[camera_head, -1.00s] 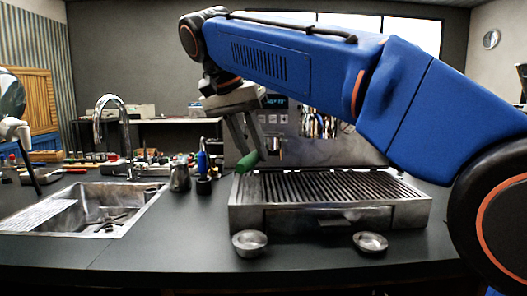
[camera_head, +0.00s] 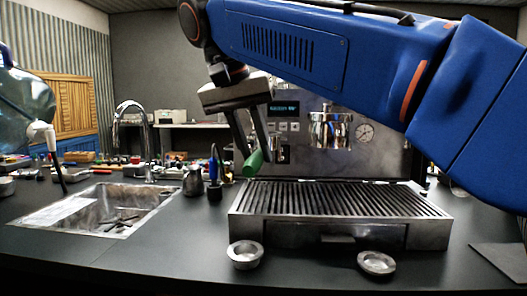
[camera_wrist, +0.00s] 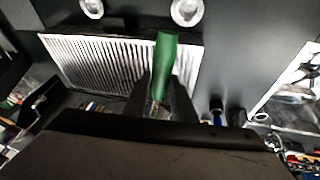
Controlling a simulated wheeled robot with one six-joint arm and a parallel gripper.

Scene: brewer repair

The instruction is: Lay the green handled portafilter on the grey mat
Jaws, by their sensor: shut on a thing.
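The green handled portafilter (camera_head: 253,164) is held in my gripper (camera_head: 250,150), above the left rear part of the espresso machine's slatted drip tray. Its green handle slants down out of the fingers. In the wrist view the green handle (camera_wrist: 165,62) sticks out between the two dark fingers of my gripper (camera_wrist: 163,95). The portafilter's metal head is mostly hidden by the fingers and gripper body. A flat dark grey mat (camera_head: 503,262) lies on the counter at the right edge of the head view, cut off by the frame, well apart from my gripper.
The slatted drip tray (camera_head: 335,232) fills the middle of the counter. Two small metal baskets (camera_head: 245,256) (camera_head: 376,264) stand in front of it. Counter at front left is clear.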

